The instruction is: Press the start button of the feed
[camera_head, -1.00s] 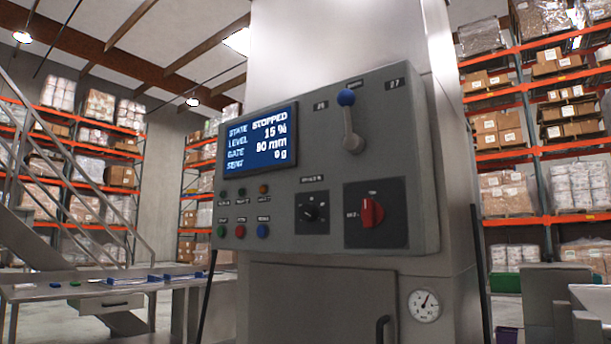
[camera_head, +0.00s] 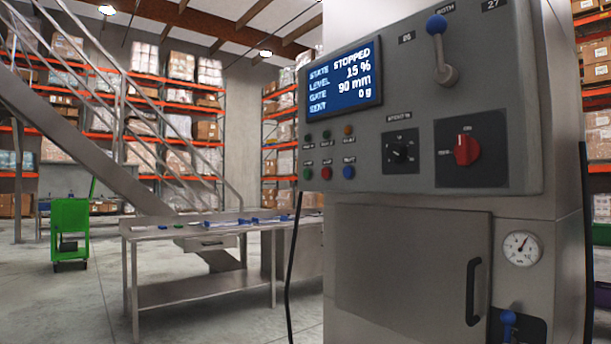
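The feed's grey control panel (camera_head: 440,22) fills the upper right of the head view. Its blue screen (camera_head: 340,82) reads STATE STOPPED, LEVEL 15 %, GATE 90 mm, SENT 0 g. Below the screen is a row of small dark and orange lamps, and under it a green button (camera_head: 308,174), a red button (camera_head: 327,172) and a blue button (camera_head: 348,172). Their labels are too small to read surely. To the right are a black selector knob (camera_head: 401,152), a red rotary switch (camera_head: 466,150) and a blue-knobbed lever (camera_head: 437,25). Neither gripper is in view.
A steel cabinet door (camera_head: 420,250) with a black handle and a gauge (camera_head: 522,248) sit below the panel. A steel table (camera_head: 195,292) stands left of the machine, before a staircase (camera_head: 90,130). A green cart (camera_head: 70,230) stands farther left. The floor at front left is clear.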

